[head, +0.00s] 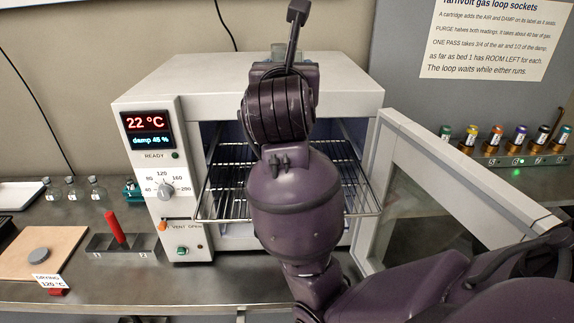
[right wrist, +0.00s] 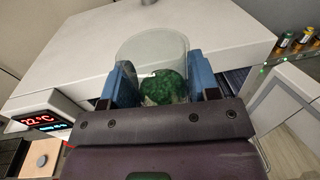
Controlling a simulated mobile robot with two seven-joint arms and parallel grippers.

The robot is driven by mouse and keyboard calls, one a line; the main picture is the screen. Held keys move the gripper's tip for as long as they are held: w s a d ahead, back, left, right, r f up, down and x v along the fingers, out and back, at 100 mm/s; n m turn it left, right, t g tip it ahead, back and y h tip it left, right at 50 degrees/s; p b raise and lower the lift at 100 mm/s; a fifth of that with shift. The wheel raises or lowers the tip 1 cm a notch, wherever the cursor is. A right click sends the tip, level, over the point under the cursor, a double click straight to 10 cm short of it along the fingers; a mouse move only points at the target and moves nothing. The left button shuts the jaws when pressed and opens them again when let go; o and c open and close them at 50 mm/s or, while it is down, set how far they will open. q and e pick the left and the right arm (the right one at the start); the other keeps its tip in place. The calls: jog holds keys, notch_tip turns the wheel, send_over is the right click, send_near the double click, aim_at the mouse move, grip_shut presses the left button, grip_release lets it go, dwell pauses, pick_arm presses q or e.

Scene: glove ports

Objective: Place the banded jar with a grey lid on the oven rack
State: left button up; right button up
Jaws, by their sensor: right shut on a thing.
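My right gripper (right wrist: 165,82) is shut on a clear glass jar (right wrist: 153,52) with green granules inside, between its blue fingers. In the head view my right wrist hides most of the gripper, and a bit of the glass (head: 278,50) shows behind it, above the oven top. I cannot make out a band or a grey lid on this jar. The oven (head: 145,95) stands open, and its wire rack (head: 228,178) reaches out at the front, partly hidden by my arm. A grey disc (head: 38,255) lies on the wooden board at left. My left gripper is not in view.
The oven door (head: 395,190) is swung open to the right. A block with a red handle (head: 115,228) stands left of the oven, with small glass bottles (head: 72,188) behind. Several coloured cartridges (head: 495,138) stand in a holder at right.

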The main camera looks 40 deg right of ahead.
notch_tip(320, 180, down, 15)
jog(key=shift+r+b, duration=0.1)
jog(key=shift+b, duration=0.75)
notch_tip(320, 180, down, 4)
jog(key=shift+r, duration=0.25)
jog(key=shift+f+b, duration=0.1)
jog(key=shift+b, duration=0.2)
jog(key=shift+f, duration=0.1)
jog(key=o, duration=1)
